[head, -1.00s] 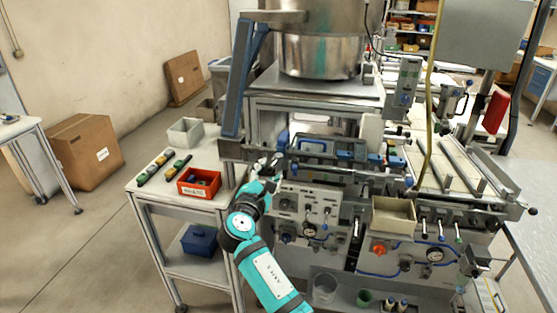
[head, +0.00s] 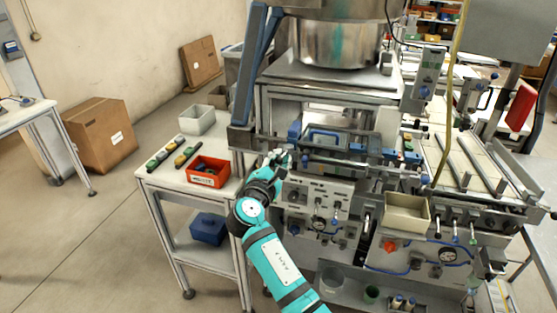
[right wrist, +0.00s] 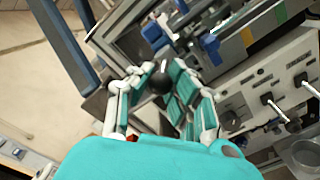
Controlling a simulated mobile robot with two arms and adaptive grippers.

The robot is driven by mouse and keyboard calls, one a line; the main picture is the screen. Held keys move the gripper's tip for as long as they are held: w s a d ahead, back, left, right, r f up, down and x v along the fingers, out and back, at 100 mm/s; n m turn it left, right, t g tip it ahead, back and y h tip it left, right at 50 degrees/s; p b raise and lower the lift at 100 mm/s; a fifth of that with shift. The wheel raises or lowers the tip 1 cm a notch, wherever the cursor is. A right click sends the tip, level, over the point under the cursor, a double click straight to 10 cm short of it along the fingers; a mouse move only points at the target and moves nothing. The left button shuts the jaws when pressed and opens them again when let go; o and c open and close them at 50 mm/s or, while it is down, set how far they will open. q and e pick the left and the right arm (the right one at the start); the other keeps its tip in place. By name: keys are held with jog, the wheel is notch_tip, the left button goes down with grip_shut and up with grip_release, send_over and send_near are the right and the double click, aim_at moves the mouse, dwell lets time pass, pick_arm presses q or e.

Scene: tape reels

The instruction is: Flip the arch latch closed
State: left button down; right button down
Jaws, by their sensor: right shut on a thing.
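My right gripper (head: 280,158) reaches the left front edge of the machine's track unit. In the right wrist view my right gripper (right wrist: 163,84) has its fingers closed around a dark round knob (right wrist: 160,82). The knob's stem and whatever it joins are mostly hidden by the fingers. A blue arch-shaped part (head: 324,136) stands on the track unit just right of the gripper. I cannot tell whether the knob belongs to the arch latch, or how far that latch is turned. My left gripper is not in view.
A blue-grey slanted post (head: 252,75) rises close to the left of the gripper. A steel bowl (head: 338,42) sits above. A side table holds a red bin (head: 208,172) and a grey bin (head: 197,120). A beige tray (head: 407,212) lies on the right.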

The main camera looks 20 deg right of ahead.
jog(key=shift+s+d+r+n+t+y+p, duration=0.1)
jog(key=shift+s+d+n+t+y+p, duration=0.3)
jog(key=shift+y+p, duration=0.55)
jog(key=shift+s+d+r+n+t+y+p, duration=0.15)
jog(key=shift+n+t+y+p, duration=0.5)
jog(key=shift+p, duration=0.6)
jog(key=shift+w+f+n+y, duration=0.1)
jog(key=shift+f+n+y, duration=0.15)
jog(key=shift+f+y, duration=0.05)
jog(key=c, duration=1.1)
grip_release()
jog(key=v, duration=1.2)
